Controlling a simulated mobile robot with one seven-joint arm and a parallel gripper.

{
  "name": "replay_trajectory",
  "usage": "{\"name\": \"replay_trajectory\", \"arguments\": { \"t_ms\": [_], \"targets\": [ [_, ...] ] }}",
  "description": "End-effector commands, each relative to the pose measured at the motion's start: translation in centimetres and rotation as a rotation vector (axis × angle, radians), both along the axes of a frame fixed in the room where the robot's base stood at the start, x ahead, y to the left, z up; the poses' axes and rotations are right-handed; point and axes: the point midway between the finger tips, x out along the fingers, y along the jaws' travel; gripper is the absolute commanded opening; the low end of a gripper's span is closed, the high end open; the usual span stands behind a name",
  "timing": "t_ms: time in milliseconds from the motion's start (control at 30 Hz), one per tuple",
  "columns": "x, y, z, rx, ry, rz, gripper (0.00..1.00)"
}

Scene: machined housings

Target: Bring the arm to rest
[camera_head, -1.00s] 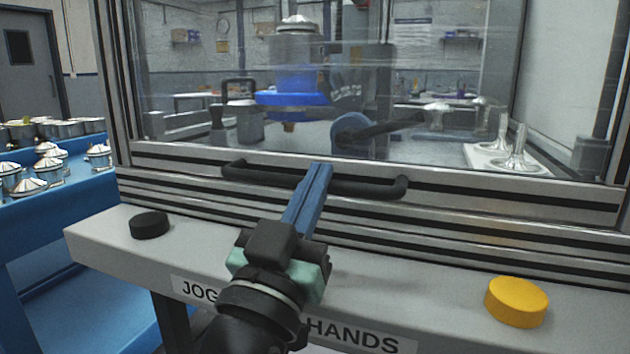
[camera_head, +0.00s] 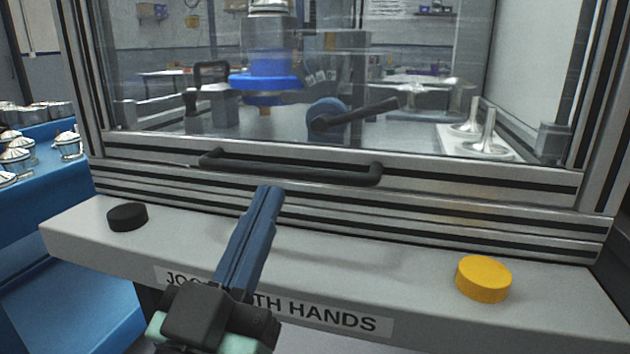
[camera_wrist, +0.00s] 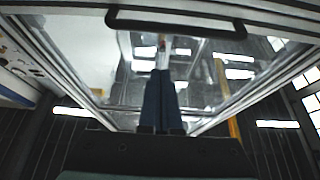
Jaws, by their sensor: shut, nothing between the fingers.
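My gripper (camera_head: 268,190) has long blue fingers, closed together with nothing between them. In the head view it points up and away over the grey ledge, with its tips in front of the enclosure's lower rails and below the black bar handle (camera_head: 290,172). The tips look apart from the handle, though the depth gap is hard to judge. In the wrist view the closed fingers (camera_wrist: 163,75) point toward the clear panel, with the handle (camera_wrist: 175,22) beyond at the top.
A grey ledge (camera_head: 400,275) carries a black button (camera_head: 127,217) at left and a yellow button (camera_head: 483,279) at right. A clear-panelled enclosure stands behind, with a blue fixture (camera_head: 265,80) inside. A blue bench (camera_head: 40,215) with metal housings is at far left.

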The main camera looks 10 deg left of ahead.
Motion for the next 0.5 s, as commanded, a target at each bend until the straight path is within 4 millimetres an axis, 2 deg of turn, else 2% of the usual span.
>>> {"name": "replay_trajectory", "arguments": {
  "t_ms": [67,167,267,333,500],
  "targets": [
    [0.0,-0.2,0.3,0.003,-0.003,-0.002,0.00],
    [0.4,-1.6,1.9,0.022,-0.019,-0.007,0.00],
    [0.7,-4.3,5.2,0.050,-0.059,-0.011,0.00],
    [0.6,-6.5,8.1,0.062,-0.101,-0.009,0.00],
    [-1.2,-10.5,14.4,0.045,-0.221,0.005,0.00]
  ]
}}
